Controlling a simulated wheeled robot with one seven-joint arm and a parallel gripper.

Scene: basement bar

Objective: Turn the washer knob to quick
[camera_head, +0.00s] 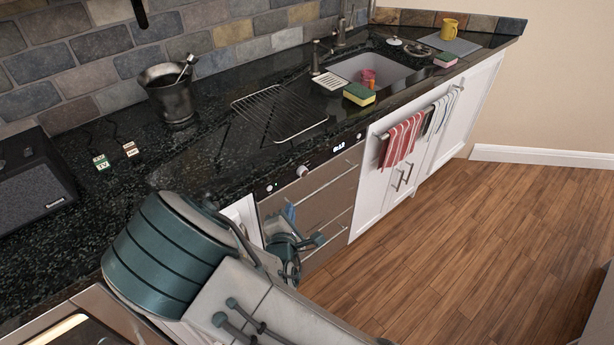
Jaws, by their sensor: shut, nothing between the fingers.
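The washer (322,200) is a brown-grey built-in front under the black counter, with a control strip along its top edge. A round pale knob (302,171) sits on that strip, left of a small lit display (338,147). The knob's markings are too small to read, so I cannot tell its setting. My gripper (314,240) is in front of the washer, below the knob and apart from it in the picture. It is shut and empty. My own arm hides the washer's lower left part.
The counter holds a dark pot (169,97), a wire rack (279,113), a sponge (359,94) and a black speaker (32,176). Striped towels (401,140) hang from a rail right of the washer. The wooden floor (470,245) at right is clear.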

